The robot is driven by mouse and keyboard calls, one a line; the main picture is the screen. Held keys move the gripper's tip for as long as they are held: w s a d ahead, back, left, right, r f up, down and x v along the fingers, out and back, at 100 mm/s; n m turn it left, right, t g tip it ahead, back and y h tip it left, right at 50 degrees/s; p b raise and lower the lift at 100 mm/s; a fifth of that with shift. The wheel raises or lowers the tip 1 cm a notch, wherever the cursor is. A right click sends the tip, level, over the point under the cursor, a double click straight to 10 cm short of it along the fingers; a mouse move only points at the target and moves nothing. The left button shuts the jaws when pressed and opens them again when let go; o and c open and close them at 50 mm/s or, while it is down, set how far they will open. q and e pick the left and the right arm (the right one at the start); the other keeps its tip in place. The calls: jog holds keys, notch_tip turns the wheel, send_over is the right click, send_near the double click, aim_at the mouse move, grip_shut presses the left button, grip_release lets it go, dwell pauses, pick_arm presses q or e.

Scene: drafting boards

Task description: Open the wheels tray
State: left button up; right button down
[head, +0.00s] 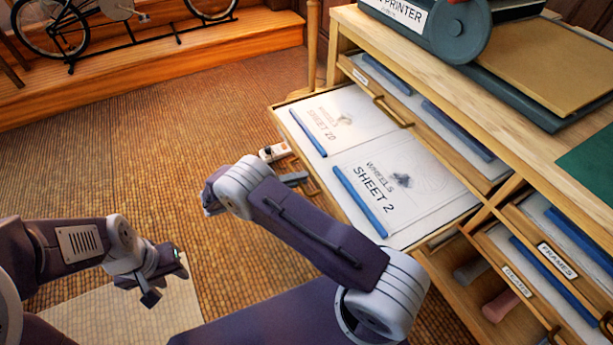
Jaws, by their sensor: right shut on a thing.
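The wheels tray (337,165) is a wide, shallow wooden drawer, pulled well out of the cabinet to the left. In it lie two white sheets, marked "WHEELS SHEET 20" (338,116) and "WHEELS SHEET 2" (402,182), each with a blue strip along its edge. My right gripper (300,180) is at the tray's front edge, partly hidden by my own arm. It is shut on what seems to be the tray's handle; the grip itself is mostly hidden. My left gripper (165,281) is open and empty, low at the left, away from the tray.
Another tray (415,104) with a brass handle sits above in the wooden cabinet (455,65). A frames tray (557,260) and a beads-like labelled tray (517,279) are at the lower right. A printer (440,25) stands on top.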

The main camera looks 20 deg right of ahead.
pick_arm(q)
jog(key=shift+a+f, duration=0.2)
jog(key=shift+a, duration=0.2)
pick_arm(e)
jog(key=shift+f+v, duration=0.25)
jog(key=shift+v, duration=0.95)
jog(key=c, duration=1.5)
grip_release()
